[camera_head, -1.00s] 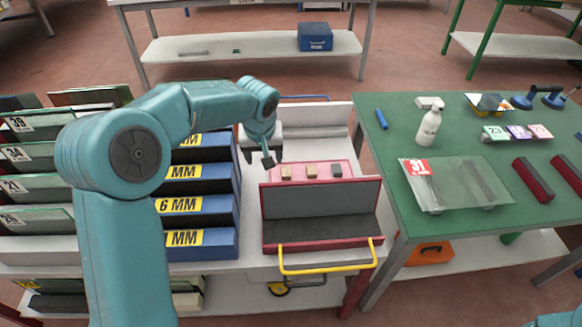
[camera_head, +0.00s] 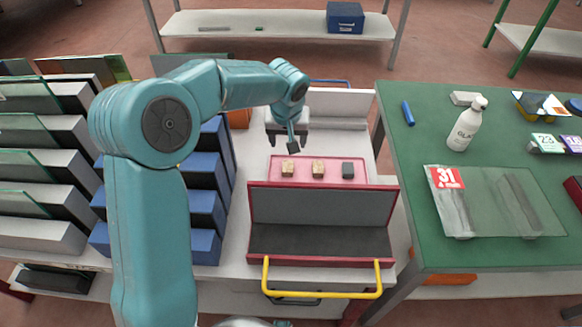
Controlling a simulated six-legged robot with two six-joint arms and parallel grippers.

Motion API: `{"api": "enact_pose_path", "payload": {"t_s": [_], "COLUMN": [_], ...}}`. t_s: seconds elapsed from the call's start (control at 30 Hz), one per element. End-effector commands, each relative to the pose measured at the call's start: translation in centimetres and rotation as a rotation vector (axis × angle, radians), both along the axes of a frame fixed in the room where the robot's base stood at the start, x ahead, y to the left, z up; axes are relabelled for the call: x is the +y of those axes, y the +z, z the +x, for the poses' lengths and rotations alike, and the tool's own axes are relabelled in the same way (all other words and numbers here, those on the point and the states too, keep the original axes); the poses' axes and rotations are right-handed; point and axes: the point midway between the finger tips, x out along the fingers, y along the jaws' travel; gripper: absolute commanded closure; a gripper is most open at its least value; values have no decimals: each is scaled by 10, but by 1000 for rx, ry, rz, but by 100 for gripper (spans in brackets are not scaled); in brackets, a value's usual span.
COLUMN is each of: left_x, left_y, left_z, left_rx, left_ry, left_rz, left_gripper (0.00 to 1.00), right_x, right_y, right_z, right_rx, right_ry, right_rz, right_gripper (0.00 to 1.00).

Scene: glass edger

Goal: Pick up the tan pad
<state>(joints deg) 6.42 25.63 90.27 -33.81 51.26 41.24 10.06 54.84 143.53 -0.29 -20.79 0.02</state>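Two tan pads, a left one (camera_head: 288,169) and a middle one (camera_head: 318,169), stand in a row with a dark grey-green pad (camera_head: 348,170) on a pink tray (camera_head: 303,178). The tray lies on the white bench behind an open dark red case. My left gripper (camera_head: 288,146) points down just behind and above the left tan pad. Its fingers look spread, with nothing between them, and it appears apart from the pads. My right gripper is not in view.
The red case (camera_head: 320,205) with a yellow handle (camera_head: 322,293) stands in front of the tray. Blue bins (camera_head: 207,210) are to the left. The green table (camera_head: 415,205) at right holds a white bottle (camera_head: 466,125) and a bagged glass sheet (camera_head: 495,203).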

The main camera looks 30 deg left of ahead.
Motion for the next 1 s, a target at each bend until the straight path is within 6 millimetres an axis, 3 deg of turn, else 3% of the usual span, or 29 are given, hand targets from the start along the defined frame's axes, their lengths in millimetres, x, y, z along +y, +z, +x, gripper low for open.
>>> {"api": "enact_pose_path", "payload": {"t_s": [0.3,0.63,0.83,1.0], "left_x": [9,14,22,24], "left_y": [-72,-104,-134,-144], "left_z": [11,22,32,35], "left_rx": [6,4,4,1], "left_ry": [0,0,1,1], "left_rz": [-2,-1,-2,-1], "left_gripper": [34,34,34,34], "right_x": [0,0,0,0], "right_y": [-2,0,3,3], "right_z": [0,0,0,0], "right_rx": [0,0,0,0], "right_ry": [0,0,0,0], "right_rz": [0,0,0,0], "right_gripper": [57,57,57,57]}}
